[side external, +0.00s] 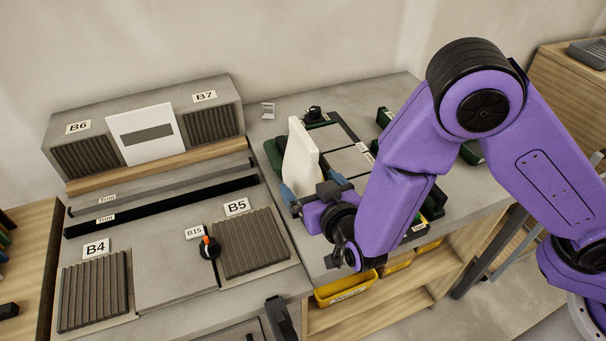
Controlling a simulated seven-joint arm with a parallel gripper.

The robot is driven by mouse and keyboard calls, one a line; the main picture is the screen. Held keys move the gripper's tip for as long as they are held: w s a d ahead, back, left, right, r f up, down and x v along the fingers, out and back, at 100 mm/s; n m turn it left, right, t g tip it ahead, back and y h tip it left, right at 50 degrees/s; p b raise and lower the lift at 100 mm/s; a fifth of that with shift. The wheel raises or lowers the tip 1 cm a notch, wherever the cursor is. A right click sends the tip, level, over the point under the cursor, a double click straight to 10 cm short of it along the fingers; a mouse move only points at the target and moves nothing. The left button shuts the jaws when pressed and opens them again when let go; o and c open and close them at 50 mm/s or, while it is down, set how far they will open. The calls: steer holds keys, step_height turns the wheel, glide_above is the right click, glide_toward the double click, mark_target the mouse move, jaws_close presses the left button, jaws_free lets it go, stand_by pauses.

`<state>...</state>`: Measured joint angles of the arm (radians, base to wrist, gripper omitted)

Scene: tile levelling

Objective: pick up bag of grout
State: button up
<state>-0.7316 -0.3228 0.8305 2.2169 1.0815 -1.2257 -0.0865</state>
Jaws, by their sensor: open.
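A tall, thin white object (301,158) stands upright, slightly tilted, on the right-hand worktop; it may be the bag of grout, but no label shows on it. My gripper (312,189) is open at its lower near end, with one blue-grey finger on either side of it in the picture. My purple hand and wrist hide the bottom of the white object. I cannot tell whether the fingers touch it.
Grey tiles (350,163) and dark green holders lie just right of the white object. A small black knob (314,112) sits behind. Yellow bins (346,287) are under the front edge. At left is a grey panel station with ribbed pads (250,243) and an orange-tipped black part (209,248).

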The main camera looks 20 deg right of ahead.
steer(key=shift+x, duration=1.9)
steer(key=shift+d, duration=0.1)
steer(key=c, duration=1.7)
jaws_close()
steer(key=shift+r, duration=0.15)
